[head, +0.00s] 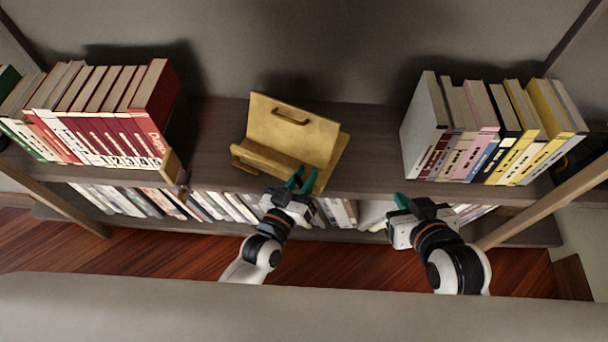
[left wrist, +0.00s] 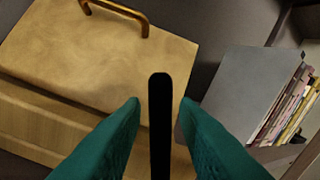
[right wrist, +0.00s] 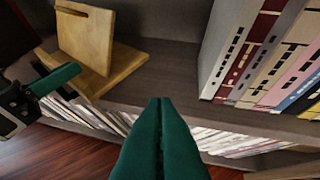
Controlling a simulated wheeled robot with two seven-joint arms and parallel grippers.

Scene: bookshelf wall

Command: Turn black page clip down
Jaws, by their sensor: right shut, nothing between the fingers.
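A tan wooden book stand (head: 292,130) sits on the shelf top. The black page clip (left wrist: 160,125) shows in the left wrist view as an upright bar in front of the stand. My left gripper (head: 302,180) is open at the stand's front right end. In the left wrist view its green fingers (left wrist: 160,110) lie on both sides of the clip, with a gap on each side. The clip's lower end is out of view, and I cannot make it out in the head view. My right gripper (head: 402,200) is shut and empty, right of the stand and near the shelf edge.
A bronze handle-like bar (head: 290,116) is on the stand's back board, and another (head: 236,162) at its left end. Book rows stand left (head: 110,115) and right (head: 490,130). More books fill the lower shelf (head: 150,202). The shelf top beside the stand is clear.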

